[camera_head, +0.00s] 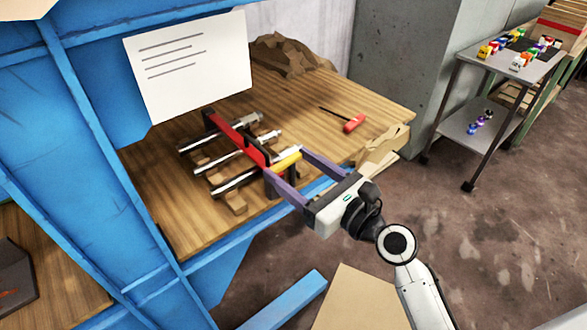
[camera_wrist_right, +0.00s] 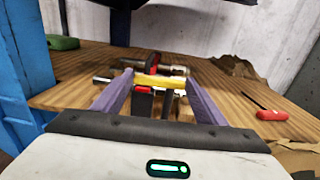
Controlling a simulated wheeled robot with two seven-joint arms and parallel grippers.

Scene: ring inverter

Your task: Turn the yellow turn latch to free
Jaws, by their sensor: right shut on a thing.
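The yellow turn latch (camera_head: 287,161) sits at the near end of a red bar with dark ends (camera_head: 236,133) on the wooden workbench (camera_head: 180,215). The bar lies across several metal rods (camera_head: 237,179) resting on wooden blocks. My right gripper (camera_head: 286,162) reaches in from the lower right, its purple fingers wide apart and shut on the latch's two ends. In the right wrist view the yellow latch (camera_wrist_right: 160,82) lies crosswise between the fingertips (camera_wrist_right: 161,84). The fingers hide its ends. My left gripper is not in view.
A red-handled screwdriver (camera_head: 354,123) lies to the right on the bench. Crumpled brown paper (camera_head: 285,55) lies at the back. A white sheet with lines (camera_head: 190,65) stands behind the rods. A blue frame (camera_head: 110,130) bounds the left. A grey trolley (camera_head: 510,65) stands far right.

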